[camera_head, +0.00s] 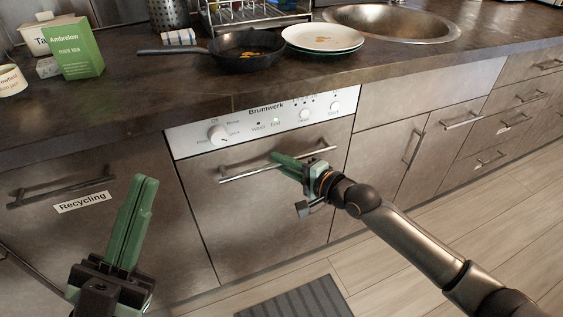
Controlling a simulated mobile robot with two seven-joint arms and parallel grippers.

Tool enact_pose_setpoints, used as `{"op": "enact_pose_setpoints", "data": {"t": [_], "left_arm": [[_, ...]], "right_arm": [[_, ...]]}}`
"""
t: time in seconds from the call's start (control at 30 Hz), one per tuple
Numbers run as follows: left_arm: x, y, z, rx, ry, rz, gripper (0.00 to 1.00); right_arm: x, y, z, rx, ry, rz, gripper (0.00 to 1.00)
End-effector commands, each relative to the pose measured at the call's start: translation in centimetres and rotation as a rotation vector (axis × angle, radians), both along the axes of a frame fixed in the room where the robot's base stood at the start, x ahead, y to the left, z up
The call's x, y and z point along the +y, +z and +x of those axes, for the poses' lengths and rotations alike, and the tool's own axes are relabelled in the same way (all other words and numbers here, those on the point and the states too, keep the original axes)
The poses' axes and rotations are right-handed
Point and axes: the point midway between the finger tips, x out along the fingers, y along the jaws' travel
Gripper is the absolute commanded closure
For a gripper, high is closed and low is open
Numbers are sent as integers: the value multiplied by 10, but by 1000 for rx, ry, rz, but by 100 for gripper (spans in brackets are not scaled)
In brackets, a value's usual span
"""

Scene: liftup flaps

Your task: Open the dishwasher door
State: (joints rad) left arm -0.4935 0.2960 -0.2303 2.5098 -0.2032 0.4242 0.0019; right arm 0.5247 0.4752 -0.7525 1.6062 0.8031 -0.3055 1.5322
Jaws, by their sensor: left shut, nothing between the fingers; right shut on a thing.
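The dishwasher door (255,220) is a brown metallic front panel, upright and closed beneath a white control panel (252,127) with knobs. A long silver bar handle (243,175) runs across its top. My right gripper (282,160) has green fingers and is shut on the handle, right of its middle. The fingers hide part of the bar. My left gripper (143,183) has green fingers pointing up. It is shut and empty, in front of the drawer left of the dishwasher.
The countertop above holds a black pan (248,51), stacked plates (322,37), a green tea box (75,49) and a sink (392,22). A recycling drawer (100,222) is at left. A dark striped mat (294,299) lies on the floor before the dishwasher.

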Motion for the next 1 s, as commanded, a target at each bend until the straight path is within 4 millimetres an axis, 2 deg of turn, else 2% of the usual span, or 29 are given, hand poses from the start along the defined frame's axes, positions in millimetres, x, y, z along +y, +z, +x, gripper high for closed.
{"op": "enact_pose_setpoints", "data": {"t": [0.3,0.43,0.73,1.0], "left_arm": [[0,0,0,0,1,1,100],[0,2,0,-1,1,3,100],[0,5,0,-7,6,9,100],[1,-9,1,5,-2,-6,100]], "right_arm": [[-1,-1,-1,0,0,0,100],[-5,-6,-13,-15,1,7,100],[-24,-23,-69,-110,-1,33,100],[-43,-45,-127,-206,0,61,100]]}}
